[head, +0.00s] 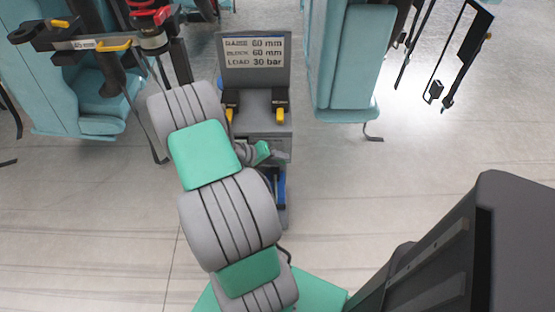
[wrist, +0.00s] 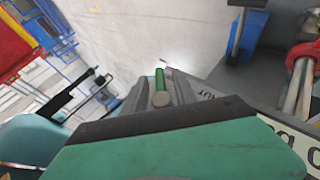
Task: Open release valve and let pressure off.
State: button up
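A grey pump-like unit (head: 255,120) stands on the floor, with a sign (head: 254,50) reading 60 mm, 60 mm and LOAD 30 bar. A small green piece (head: 262,150) shows at its front; it looks like the release valve's handle. In the wrist view a green bar (wrist: 160,78) with a round grey end lies in front of my gripper (wrist: 165,95). Grey finger-like parts show on both sides of it; contact is unclear. Part of a label is on the grey surface at the right. In the head view my arm hides most of the gripper.
Two black-and-yellow handles (head: 280,108) sit on the unit. A blue part (head: 279,188) is low on its front. Teal train seats (head: 345,60) stand to the right and left. A red-ended part with hoses (wrist: 305,55) is at the wrist view's right.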

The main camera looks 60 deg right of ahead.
jog(key=p+v, duration=0.1)
jog(key=v, duration=0.6)
jog(key=shift+w+a+r, duration=0.15)
jog(key=shift+a+r, duration=0.1)
jog(key=w+a+r+n+t+y+p, duration=0.2)
jog(key=w+a+r+t+p, duration=0.15)
jog(key=w+a+r, duration=0.45)
jog(key=w+a+r+n+t+y+p, duration=0.25)
jog(key=w+a+r+p, duration=0.25)
jog(key=a+r, duration=0.5)
jog(key=s+a+r+n+t+y+p, duration=0.1)
jog(key=a+r, duration=0.4)
jog(key=a, duration=0.5)
jog(key=s+a+r+n+t+y+p, duration=0.1)
jog(key=s+a+r+n+y+p, duration=0.2)
jog(key=a, duration=0.7)
notch_tip(320, 180, up, 3)
jog(key=shift+s+a+r+n+t, duration=0.1)
jog(key=shift+s+a+n+t, duration=0.25)
jog(key=shift+n, duration=0.8)
